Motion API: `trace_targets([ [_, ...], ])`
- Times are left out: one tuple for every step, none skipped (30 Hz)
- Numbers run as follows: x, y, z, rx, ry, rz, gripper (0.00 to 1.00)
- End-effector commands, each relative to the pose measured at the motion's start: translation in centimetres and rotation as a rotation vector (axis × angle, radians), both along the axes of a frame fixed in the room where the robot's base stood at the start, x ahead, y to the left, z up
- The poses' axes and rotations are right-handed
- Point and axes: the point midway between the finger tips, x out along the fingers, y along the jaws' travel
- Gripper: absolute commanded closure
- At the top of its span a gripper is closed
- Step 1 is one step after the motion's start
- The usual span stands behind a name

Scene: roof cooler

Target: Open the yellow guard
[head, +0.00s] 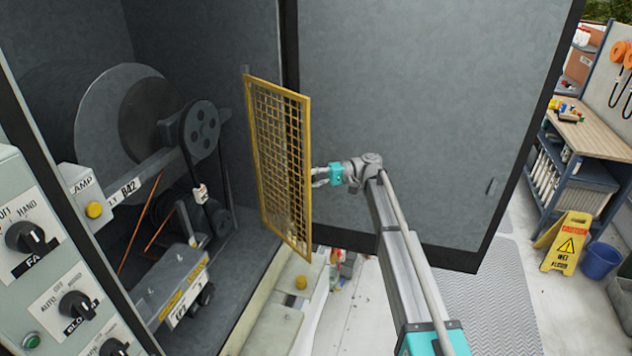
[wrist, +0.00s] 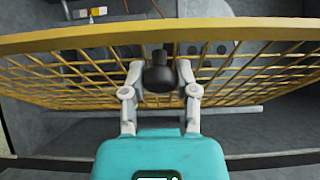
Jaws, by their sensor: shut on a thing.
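The yellow guard (head: 279,158) is a mesh panel in a yellow frame. In the head view it stands swung out from the machine, with the pulley and belt (head: 200,135) uncovered to its left. My gripper (head: 318,176) is at the guard's right edge. In the wrist view the guard's yellow frame (wrist: 60,42) crosses the top, with its mesh below. There my gripper (wrist: 159,72) is shut on a black knob (wrist: 158,76) on the guard, one finger on each side. The guard's hinge side is hard to make out.
A large grey cabinet door (head: 420,110) stands open behind my arm. A control panel with rotary switches (head: 70,290) is at the left. A yellow wet-floor sign (head: 565,243), a blue bucket (head: 601,258) and a workbench (head: 570,140) are at the right.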

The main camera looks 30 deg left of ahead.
Motion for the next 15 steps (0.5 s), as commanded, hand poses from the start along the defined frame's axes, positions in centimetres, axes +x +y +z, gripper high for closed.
trace_targets([
  [0.11,0.28,0.09,0.003,0.001,0.001,1.00],
  [0.04,0.31,0.09,0.003,0.001,0.003,1.00],
  [-0.04,0.37,0.08,0.003,0.001,0.005,1.00],
  [-0.11,0.41,0.08,0.003,0.001,0.006,1.00],
  [-0.18,0.45,0.08,0.003,0.001,0.007,1.00],
  [-0.27,0.52,0.07,0.002,0.001,0.008,1.00],
  [-0.34,0.58,0.07,0.002,0.001,0.009,1.00],
  [-0.40,0.64,0.06,0.002,0.001,0.010,1.00],
  [-0.48,0.69,0.05,0.001,0.001,0.012,1.00],
  [-0.54,0.75,0.05,0.001,0.001,0.013,0.58],
  [-0.59,0.79,0.04,0.001,0.001,0.014,0.52],
  [-0.66,0.85,0.03,0.001,0.001,0.015,0.45],
  [-0.72,0.89,0.03,0.001,0.001,0.016,0.39],
  [-0.76,0.93,0.02,0.001,0.001,0.017,0.34],
  [-0.81,0.96,0.02,0.001,0.001,0.018,0.27],
])
